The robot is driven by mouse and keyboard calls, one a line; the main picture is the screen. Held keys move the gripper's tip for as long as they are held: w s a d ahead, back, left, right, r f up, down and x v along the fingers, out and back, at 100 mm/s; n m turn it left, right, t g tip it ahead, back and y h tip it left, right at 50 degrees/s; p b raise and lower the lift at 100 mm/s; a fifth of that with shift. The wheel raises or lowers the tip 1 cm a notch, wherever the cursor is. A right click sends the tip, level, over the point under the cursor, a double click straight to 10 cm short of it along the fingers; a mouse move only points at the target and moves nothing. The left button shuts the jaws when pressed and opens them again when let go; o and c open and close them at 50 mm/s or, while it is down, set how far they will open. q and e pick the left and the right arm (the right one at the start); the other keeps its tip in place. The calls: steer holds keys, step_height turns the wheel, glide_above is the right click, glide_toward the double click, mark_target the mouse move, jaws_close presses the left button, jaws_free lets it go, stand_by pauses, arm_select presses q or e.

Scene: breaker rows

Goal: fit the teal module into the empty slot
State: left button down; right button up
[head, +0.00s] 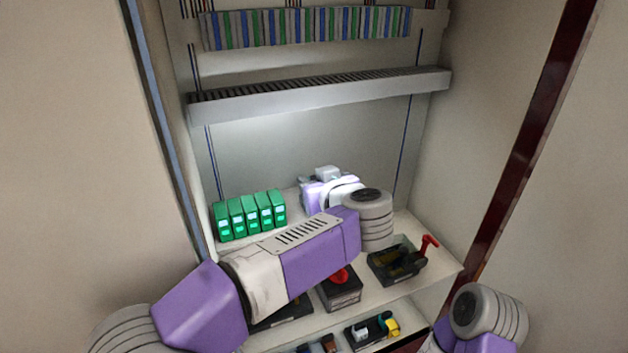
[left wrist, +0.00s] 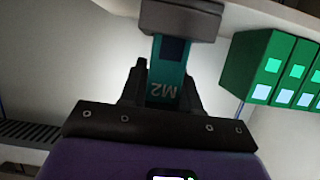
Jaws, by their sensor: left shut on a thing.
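The teal module (left wrist: 166,75), marked M2, shows in the left wrist view between the dark fingers of my left gripper (left wrist: 165,88), which is shut on it. A grey block (left wrist: 180,20) lies across the module's far end; I cannot tell whether they touch. In the head view my left arm reaches across the cabinet shelf, and its wrist (head: 335,192) hides the module and fingertips. A row of green modules (head: 250,214) stands on the shelf to the left; it also shows in the left wrist view (left wrist: 262,68). I cannot make out the empty slot. My right gripper is out of view.
A breaker row (head: 310,27) and a grey slotted duct (head: 320,93) run across the cabinet's back above. On the shelf are a black box with a red button (head: 340,289) and a black device with a red lever (head: 400,262). Small parts (head: 372,329) lie lower down.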

arm_select(q)
steer(key=shift+f, duration=0.15)
steer(key=c, duration=0.7)
jaws_free()
steer(key=shift+c, duration=0.2)
steer(key=v, duration=0.7)
steer(key=shift+s+b, duration=0.25)
steer(key=shift+b, duration=0.05)
steer(key=shift+d, duration=0.1)
